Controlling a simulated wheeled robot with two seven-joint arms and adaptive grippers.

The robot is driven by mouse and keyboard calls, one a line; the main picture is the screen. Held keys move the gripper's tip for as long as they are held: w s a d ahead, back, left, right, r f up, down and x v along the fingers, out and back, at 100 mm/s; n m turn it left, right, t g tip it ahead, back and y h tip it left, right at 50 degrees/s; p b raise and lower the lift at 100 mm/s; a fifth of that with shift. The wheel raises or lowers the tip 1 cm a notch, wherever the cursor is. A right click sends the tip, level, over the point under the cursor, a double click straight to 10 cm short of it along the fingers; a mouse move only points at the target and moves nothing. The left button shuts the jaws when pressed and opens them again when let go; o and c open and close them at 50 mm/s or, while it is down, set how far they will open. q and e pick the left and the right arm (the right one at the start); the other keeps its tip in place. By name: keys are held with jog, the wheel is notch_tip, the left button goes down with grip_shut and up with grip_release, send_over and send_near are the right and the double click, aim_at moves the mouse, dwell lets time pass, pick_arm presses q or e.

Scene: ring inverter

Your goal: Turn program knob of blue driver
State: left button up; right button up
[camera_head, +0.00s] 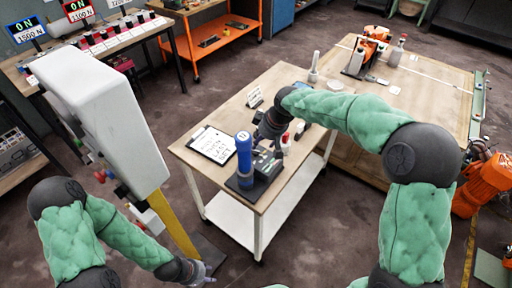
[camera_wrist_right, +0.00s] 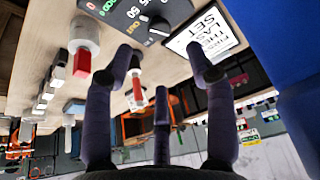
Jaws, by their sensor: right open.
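The blue driver (camera_head: 244,152) stands upright on a dark base on the wooden-topped cart. Its dark control box (camera_head: 266,166) sits beside it. In the right wrist view the control panel (camera_wrist_right: 128,12) is at the top, with a dark program knob (camera_wrist_right: 161,28) and printed numbers. The driver's blue body (camera_wrist_right: 285,40) fills the right side. My right gripper (camera_wrist_right: 160,66) is open, its fingers spread below the knob in the picture and seemingly empty. In the head view it (camera_head: 268,130) is just above the box. My left gripper (camera_head: 202,272) is low at the bottom, its fingers unclear.
A red-and-white bottle (camera_head: 286,143) stands close to the right of the box. A tall white panel (camera_head: 105,120) on a yellow post stands at the left. A larger wooden table (camera_head: 420,90) is behind right.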

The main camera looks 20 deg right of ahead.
aim_at(256, 150)
jog(key=b+x, duration=0.2)
jog(key=x, duration=0.6)
jog(key=shift+f, duration=0.15)
jog(key=c, duration=1.1)
